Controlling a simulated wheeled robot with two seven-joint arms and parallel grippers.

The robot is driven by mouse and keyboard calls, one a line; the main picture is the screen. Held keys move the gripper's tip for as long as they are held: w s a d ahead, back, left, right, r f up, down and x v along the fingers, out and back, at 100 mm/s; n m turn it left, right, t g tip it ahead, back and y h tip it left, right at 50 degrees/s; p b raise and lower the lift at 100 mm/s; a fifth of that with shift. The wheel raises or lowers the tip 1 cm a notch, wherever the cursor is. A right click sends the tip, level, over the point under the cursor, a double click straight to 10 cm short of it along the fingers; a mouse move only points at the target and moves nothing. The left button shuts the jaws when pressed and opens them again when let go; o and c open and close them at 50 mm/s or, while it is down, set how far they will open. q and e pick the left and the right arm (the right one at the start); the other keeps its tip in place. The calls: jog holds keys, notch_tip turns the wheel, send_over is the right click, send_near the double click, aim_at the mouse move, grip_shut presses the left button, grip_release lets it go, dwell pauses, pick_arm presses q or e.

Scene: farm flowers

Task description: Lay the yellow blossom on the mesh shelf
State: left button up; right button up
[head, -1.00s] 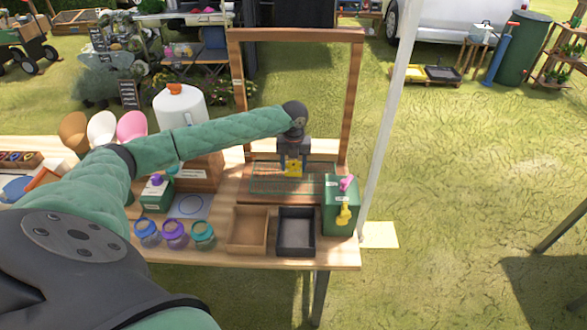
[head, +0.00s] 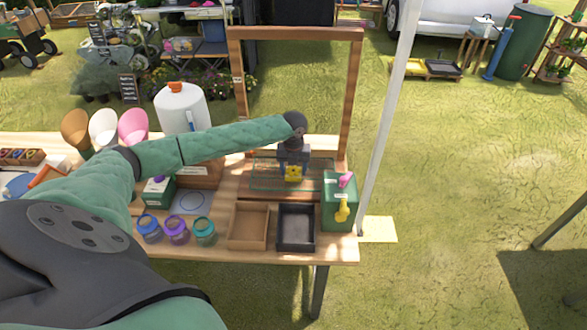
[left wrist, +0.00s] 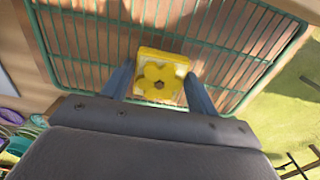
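The yellow blossom (head: 293,173) is a small square yellow block with a flower on its face. In the left wrist view the blossom (left wrist: 160,78) sits between the two fingers, which appear to touch its sides. My left gripper (head: 292,165) points down over the green mesh shelf (head: 265,186) at the back right of the table. The mesh shelf (left wrist: 90,40) fills the view behind the blossom. I cannot tell whether the blossom touches the mesh or hangs just above it. My right gripper is not in view.
A wooden frame (head: 355,95) rises around the shelf. In front stand a brown tray (head: 247,245), a black tray (head: 297,247) and a green box (head: 335,210) with pink and yellow pieces. Several coloured jars (head: 177,229) stand to the left. A white pole (head: 388,110) is at the right.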

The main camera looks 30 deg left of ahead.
aim_at(294, 171)
pick_arm(q)
jog(key=shift+o, duration=1.1)
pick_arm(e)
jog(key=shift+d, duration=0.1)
pick_arm(q)
jog(key=shift+r, duration=0.5)
notch_tip(294, 171, up, 11)
jog(key=b, duration=0.3)
jog(key=shift+r+b, duration=0.15)
jog(key=shift+b, duration=0.25)
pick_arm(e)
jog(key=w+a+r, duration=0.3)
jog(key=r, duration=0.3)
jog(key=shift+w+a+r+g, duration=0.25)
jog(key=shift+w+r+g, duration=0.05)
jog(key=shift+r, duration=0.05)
